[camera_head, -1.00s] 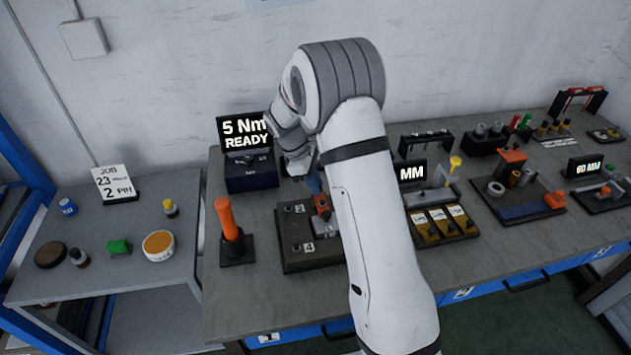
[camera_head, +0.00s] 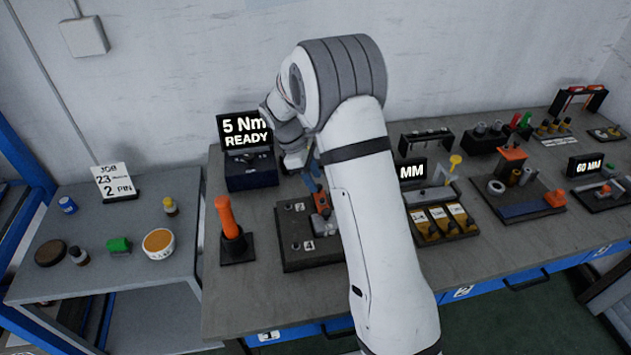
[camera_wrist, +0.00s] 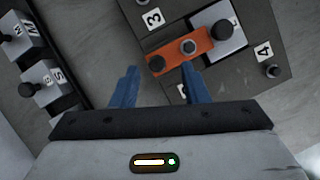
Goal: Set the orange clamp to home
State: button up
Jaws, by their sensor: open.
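The orange clamp (camera_wrist: 206,45) is a flat orange bar in the wrist view, with a bolt at its middle and a black knob at its near end. Its other end lies at a pale block (camera_wrist: 232,40) bearing a black knob. In the head view the clamp (camera_head: 321,200) sits on the dark numbered plate (camera_head: 290,257), partly hidden by my arm. My gripper (camera_wrist: 160,72) is open, its blue fingers apart with nothing between them. In the wrist picture the right fingertip overlaps the clamp's lower edge; I cannot tell whether they touch.
An orange-handled tool (camera_head: 227,218) stands upright in a holder left of the plate. A display (camera_head: 245,130) reading "5 Nm READY" stands behind it. Bare bench lies in front of the plate.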

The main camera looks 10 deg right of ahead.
jog(key=v, duration=0.5)
jog(key=shift+a+r, duration=0.15)
jog(key=shift+r, duration=0.25)
jog(key=s+d+r+m+t+y, duration=0.2)
jog(key=s+r+m, duration=0.3)
jog(key=s, duration=0.5)
jog(key=s+d+r+m+t+y, duration=0.15)
jog(key=s+r+m, duration=0.35)
jog(key=s, duration=0.5)
jog(key=s+m+t, duration=0.1)
jog(key=s+m, duration=0.2)
jog(key=s, duration=0.7)
jog(key=shift+d+f+m+y, duration=0.2)
jog(key=shift+f+m+y, duration=0.1)
jog(key=shift+y, duration=0.05)
jog(key=shift+c, duration=0.5)
